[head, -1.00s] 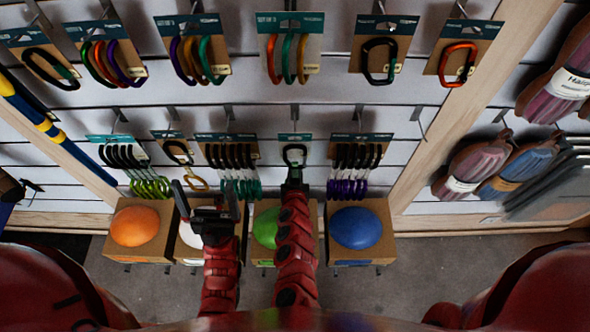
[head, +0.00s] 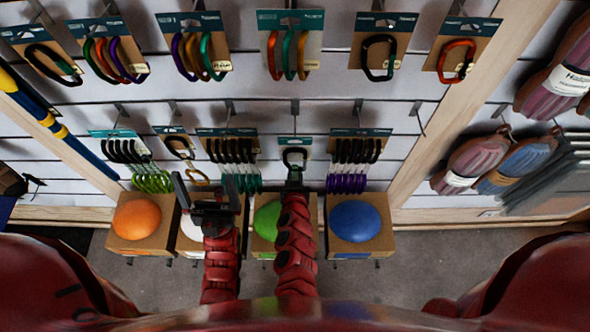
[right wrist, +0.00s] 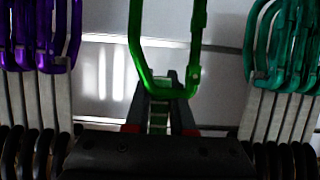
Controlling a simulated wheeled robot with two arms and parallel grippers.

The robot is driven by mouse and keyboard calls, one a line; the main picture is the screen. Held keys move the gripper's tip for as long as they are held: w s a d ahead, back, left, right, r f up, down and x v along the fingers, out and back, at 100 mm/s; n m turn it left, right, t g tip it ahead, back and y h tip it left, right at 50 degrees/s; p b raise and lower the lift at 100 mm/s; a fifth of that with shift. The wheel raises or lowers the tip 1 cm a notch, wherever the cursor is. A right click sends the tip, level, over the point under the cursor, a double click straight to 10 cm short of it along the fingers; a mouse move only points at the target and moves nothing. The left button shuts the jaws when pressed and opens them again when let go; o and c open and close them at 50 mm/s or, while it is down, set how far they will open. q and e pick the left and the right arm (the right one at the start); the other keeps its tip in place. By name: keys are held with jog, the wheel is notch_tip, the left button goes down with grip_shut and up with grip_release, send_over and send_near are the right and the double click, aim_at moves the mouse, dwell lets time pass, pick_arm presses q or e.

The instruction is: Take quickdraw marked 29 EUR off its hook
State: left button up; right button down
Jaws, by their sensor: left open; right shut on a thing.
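A single quickdraw on a small teal-topped card (head: 293,142) is in the middle of the lower row in the head view. Its upper carabiner (head: 294,153) is dark, and its lower end is hidden behind my right gripper (head: 294,181). In the right wrist view its green carabiner (right wrist: 137,50) extends beyond my right gripper (right wrist: 163,100), which is shut on the quickdraw near its sling. No price can be read. Whether the card is still on its hook (head: 293,107) I cannot tell. My left gripper (head: 208,200) is open and empty, to the left and lower.
Teal quickdraws (head: 233,160) hang close on the left and purple ones (head: 352,162) close on the right. They flank the gripper in the wrist view as well. Boxes with a green (head: 267,223) and a blue dome (head: 354,221) stand below.

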jog(key=s+p, duration=0.2)
jog(key=s, duration=0.4)
jog(key=shift+r, duration=0.25)
dwell(0.6)
dwell(0.6)
